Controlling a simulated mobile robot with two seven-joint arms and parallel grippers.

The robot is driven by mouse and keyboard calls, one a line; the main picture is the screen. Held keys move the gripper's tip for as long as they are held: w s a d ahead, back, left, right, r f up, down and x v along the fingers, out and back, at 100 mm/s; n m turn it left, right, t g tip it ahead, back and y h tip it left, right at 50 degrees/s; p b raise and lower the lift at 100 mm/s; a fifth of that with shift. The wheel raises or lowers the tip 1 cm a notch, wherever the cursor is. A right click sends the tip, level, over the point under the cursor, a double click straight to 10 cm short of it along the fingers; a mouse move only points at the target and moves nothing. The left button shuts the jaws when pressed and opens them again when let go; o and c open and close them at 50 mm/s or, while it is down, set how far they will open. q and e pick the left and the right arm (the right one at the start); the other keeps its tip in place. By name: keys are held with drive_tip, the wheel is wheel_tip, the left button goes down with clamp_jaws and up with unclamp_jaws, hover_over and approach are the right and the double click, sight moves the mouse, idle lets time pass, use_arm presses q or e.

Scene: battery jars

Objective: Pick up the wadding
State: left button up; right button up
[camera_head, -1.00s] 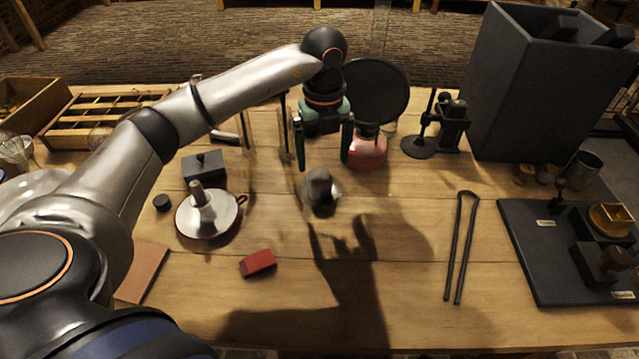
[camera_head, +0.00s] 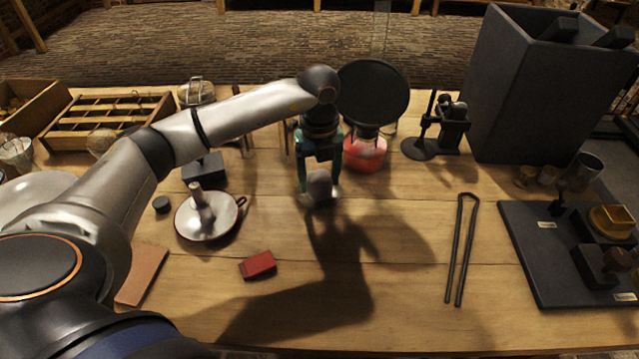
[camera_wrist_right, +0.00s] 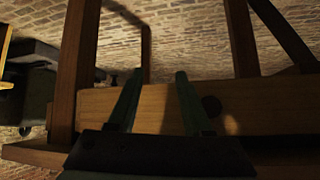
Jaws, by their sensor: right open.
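The wadding appears to be the grey, rounded lump (camera_head: 319,186) in a small clear dish (camera_head: 330,202) near the middle of the table. My left gripper (camera_head: 319,190) points down over it in the head view. Its two teal fingers are apart, one on each side of the lump, with the tips low near the dish; I see no clear grip on it. My right gripper (camera_wrist_right: 155,85) shows only in the right wrist view, open and empty, facing a wooden beam and brick floor.
A pink-red burner (camera_head: 365,153) and round black disc (camera_head: 373,92) stand just right of my left gripper. A pan-like candle holder (camera_head: 207,222) is at left, a red block (camera_head: 258,265) in front, black tongs (camera_head: 461,250) at right. The front middle is clear.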

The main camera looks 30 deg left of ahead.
sight(319, 175)
use_arm(q)
drive_tip(key=c, duration=1)
wheel_tip(319, 175, up, 10)
drive_tip(key=shift+r+p, duration=0.1)
drive_tip(key=shift+p, duration=0.3)
